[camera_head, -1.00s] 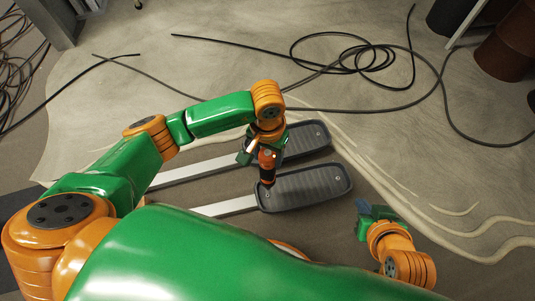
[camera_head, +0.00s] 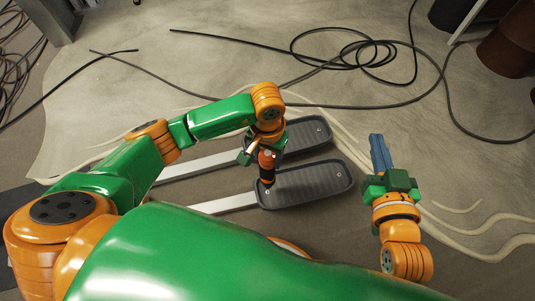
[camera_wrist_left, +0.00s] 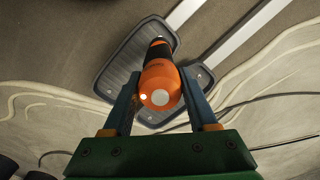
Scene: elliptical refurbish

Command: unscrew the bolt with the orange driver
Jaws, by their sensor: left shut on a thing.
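My left gripper (camera_head: 261,152) is shut on the orange driver (camera_head: 267,160), which has a black lower part. The driver points down over the left end of the near dark pedal (camera_head: 310,184). In the left wrist view the driver (camera_wrist_left: 160,85) sits between the two blue fingers (camera_wrist_left: 158,98), its butt end facing the camera. The driver hides what is under its tip, so I cannot tell whether it touches a bolt. A small bolt head (camera_head: 338,203) shows at the near pedal's right end. My right gripper (camera_head: 380,153) appears shut and empty, right of the pedals.
A second dark pedal (camera_head: 306,132) lies behind the near one, each on a pale bar (camera_head: 222,205). Black cables (camera_head: 350,60) loop over the floor behind. A brown cylinder (camera_head: 505,52) stands at the far right. Floor between pedals and right gripper is clear.

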